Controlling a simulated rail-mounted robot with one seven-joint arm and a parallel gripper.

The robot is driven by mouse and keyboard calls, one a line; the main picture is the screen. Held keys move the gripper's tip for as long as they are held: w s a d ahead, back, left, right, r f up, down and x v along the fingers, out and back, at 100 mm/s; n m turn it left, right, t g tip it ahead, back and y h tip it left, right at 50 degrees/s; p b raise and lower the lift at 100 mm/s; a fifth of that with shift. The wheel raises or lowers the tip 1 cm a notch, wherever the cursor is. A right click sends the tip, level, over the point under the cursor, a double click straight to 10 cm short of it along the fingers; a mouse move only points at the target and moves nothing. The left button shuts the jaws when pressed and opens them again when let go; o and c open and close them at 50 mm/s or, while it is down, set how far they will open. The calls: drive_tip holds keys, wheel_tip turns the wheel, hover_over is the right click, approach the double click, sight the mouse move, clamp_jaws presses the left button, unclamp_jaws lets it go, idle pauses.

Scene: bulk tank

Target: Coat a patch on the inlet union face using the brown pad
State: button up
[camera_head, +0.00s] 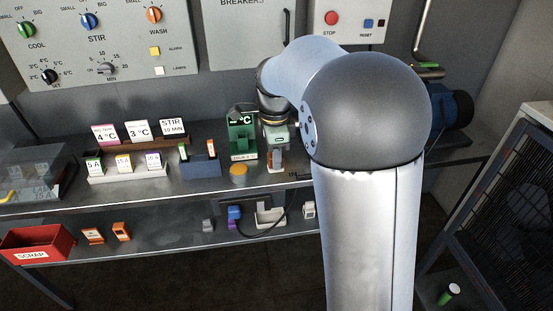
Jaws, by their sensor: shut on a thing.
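My gripper (275,152) points down over the upper shelf, just right of a green device, and is seen small and partly in shadow. It is shut on a small brownish thing (274,161) that looks like the brown pad; its outline is hard to make out against the pale item below. Whether it touches that item, I cannot tell. I cannot pick out the inlet union face with certainty; my arm covers much of the right side of the bench.
The green device (242,136) and a yellow-orange round item (238,170) stand close left of my gripper. A blue holder (201,167) is farther left. A red scrap bin (38,243) is on the lower shelf. A blue motor-like unit (462,109) is at right.

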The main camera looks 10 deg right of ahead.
drive_tip(key=w+a+p, duration=0.5)
drive_tip(key=w+p, duration=0.2)
drive_tip(key=w, duration=0.1)
drive_tip(key=shift+w+a+f, duration=0.6)
drive_tip(key=shift+w+f, duration=0.15)
drive_tip(key=shift+f, duration=0.7)
drive_tip(key=shift+w+a+f, duration=0.65)
drive_tip(key=shift+w+f, duration=0.1)
drive_tip(key=shift+f, duration=0.75)
drive_tip(key=shift+w+a+f, duration=0.6)
drive_tip(key=shift+w+f, duration=0.15)
drive_tip(key=shift+f, duration=0.7)
drive_tip(key=shift+f, duration=0.55)
drive_tip(key=shift+r, duration=0.1)
wheel_tip(320, 180, up, 7)
drive_tip(key=p, duration=0.4)
